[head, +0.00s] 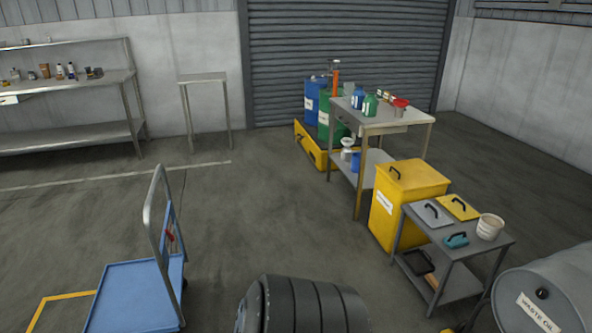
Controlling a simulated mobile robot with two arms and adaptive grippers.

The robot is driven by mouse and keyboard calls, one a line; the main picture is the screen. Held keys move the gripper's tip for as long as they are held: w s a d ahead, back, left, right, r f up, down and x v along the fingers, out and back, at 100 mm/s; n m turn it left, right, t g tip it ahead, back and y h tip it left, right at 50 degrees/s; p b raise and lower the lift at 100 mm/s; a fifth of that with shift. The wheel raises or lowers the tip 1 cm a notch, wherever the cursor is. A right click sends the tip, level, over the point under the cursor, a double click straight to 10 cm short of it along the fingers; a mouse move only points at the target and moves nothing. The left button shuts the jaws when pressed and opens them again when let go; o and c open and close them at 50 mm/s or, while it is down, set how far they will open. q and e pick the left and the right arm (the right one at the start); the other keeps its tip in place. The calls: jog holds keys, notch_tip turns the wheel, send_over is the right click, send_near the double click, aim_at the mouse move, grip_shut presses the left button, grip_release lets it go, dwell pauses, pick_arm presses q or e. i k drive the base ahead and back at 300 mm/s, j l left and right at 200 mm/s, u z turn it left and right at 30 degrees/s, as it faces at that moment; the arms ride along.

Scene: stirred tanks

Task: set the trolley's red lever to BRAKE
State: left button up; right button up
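The trolley (137,297) stands at the lower left, with a flat blue deck and an upright grey tube handle (150,222) on its right side. The bottom of the frame cuts off the deck's near end. A small red lever (170,236) shows by the blue panel inside the handle frame. It is too small to tell which position it is set to, and I can read no BRAKE marking. Neither of my grippers is in view.
A yellow bin (405,195), a grey cart (462,262) and a waste oil drum (555,295) stand at the right. A steel table (385,122) stands behind them. A dark ribbed shape blocks the bottom middle.

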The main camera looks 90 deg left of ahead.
aim_at(171, 236)
jog(key=u, duration=3.7)
jog(key=i+l+u, duration=0.35)
jog(key=i+l, duration=1.35)
jog(key=i, duration=0.05)
